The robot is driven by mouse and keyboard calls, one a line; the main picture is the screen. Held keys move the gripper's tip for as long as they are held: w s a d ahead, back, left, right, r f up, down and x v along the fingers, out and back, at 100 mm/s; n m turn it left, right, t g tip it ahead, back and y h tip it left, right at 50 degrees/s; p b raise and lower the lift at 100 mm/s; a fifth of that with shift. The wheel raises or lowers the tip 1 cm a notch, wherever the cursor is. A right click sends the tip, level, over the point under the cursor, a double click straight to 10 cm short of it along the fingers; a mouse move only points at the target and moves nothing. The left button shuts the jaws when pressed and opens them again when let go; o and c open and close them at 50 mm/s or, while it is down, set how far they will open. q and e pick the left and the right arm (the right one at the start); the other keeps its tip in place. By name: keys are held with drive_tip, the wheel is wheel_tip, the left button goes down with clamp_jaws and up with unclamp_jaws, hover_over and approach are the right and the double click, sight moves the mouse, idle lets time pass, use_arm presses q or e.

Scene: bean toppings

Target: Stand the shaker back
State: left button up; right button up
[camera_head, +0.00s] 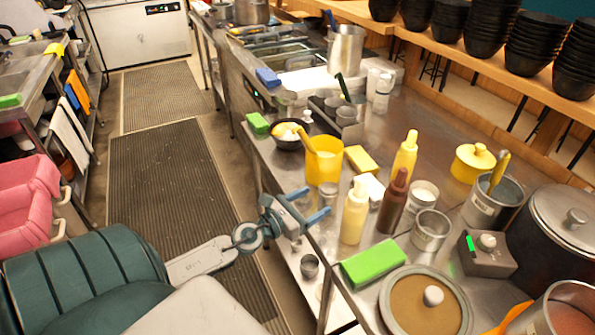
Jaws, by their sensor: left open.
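My left gripper (311,205) is open and empty at the counter's front edge, left of the pale yellow squeeze bottle (355,214) and below the yellow jug (324,162). It is well apart from the pale container. My right gripper is not in view.
A black bowl (288,138) with pale and yellow contents stands left of the jug. Yellow (405,158) and brown (392,203) bottles, a steel cup (430,230), a green block (374,264) and a round-lidded pot (408,318) crowd the near counter. Dark mats (165,190) cover the aisle floor.

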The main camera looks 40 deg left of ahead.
use_arm(q)
drive_tip(key=s+b, duration=0.1)
drive_tip(key=s, duration=0.1)
drive_tip(key=s+a+b, duration=0.1)
drive_tip(key=s, duration=0.1)
drive_tip(key=shift+s, duration=0.3)
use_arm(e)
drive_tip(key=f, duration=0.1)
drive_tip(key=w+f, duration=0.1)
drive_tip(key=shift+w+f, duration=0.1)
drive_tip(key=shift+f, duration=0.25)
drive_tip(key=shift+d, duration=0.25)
use_arm(q)
drive_tip(key=shift+r+n, duration=0.1)
drive_tip(key=shift+n, duration=0.2)
